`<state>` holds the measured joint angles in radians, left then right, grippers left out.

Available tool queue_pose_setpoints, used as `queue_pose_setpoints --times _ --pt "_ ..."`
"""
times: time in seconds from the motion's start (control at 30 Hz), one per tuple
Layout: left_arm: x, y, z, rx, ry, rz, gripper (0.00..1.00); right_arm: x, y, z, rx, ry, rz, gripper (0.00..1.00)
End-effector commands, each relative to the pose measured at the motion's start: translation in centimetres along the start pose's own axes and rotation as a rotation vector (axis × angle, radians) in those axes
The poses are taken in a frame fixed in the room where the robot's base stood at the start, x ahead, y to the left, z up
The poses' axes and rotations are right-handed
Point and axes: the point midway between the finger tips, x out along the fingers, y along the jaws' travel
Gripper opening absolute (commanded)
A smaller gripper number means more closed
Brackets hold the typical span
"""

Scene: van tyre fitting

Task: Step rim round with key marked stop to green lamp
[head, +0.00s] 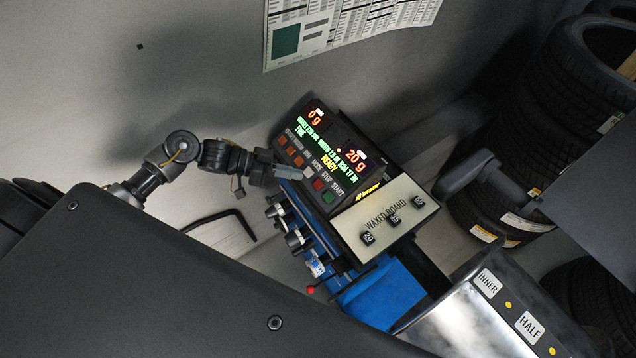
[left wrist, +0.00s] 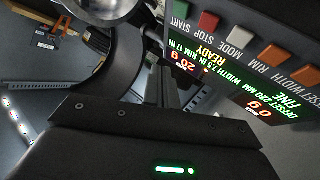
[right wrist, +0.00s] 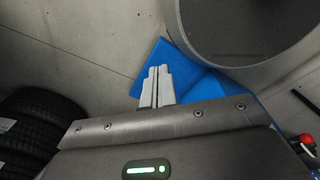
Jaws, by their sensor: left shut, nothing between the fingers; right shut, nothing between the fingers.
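The balancer console (head: 325,150) has a lit display reading 0 g, 20 g, FINE and READY, with RIM 17 IN in the left wrist view. The red key marked STOP (head: 318,184) sits between the pale MODE key (head: 308,171) and green START key (head: 329,195); it also shows in the left wrist view (left wrist: 207,22). A small amber light (head: 338,149) glows; I make out no lit green lamp. My left gripper (head: 298,172) is shut and empty, close to the MODE key; contact is unclear. My right gripper (right wrist: 156,86) is shut and empty before a blue surface.
A large grey ring (right wrist: 260,45) is near my right gripper; I cannot tell whether it is the rim. Tyres (head: 540,110) are stacked at right. A bent black bar (head: 222,219) is on the left.

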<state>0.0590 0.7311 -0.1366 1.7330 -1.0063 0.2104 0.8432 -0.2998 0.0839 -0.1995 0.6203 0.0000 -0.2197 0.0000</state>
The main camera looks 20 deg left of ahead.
Motion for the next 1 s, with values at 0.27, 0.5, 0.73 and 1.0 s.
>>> queue_pose_setpoints --times 0.27,0.5,0.73,1.0 --pt "0.9 -0.7 0.9 0.002 0.002 -0.001 0.00 1.6 -0.9 0.0 0.004 0.001 -0.009 0.00" --pt "3.0 -2.2 2.6 0.002 0.002 -0.001 0.00 5.2 -0.9 0.3 0.003 0.001 -0.009 0.00" --pt "4.8 -3.5 3.7 0.001 0.002 -0.002 0.00 7.7 -0.6 0.7 0.001 0.000 -0.005 0.00" --pt "6.0 -4.4 4.4 0.001 0.001 -0.002 0.00 8.7 -0.3 0.8 0.000 -0.001 -0.002 0.00"
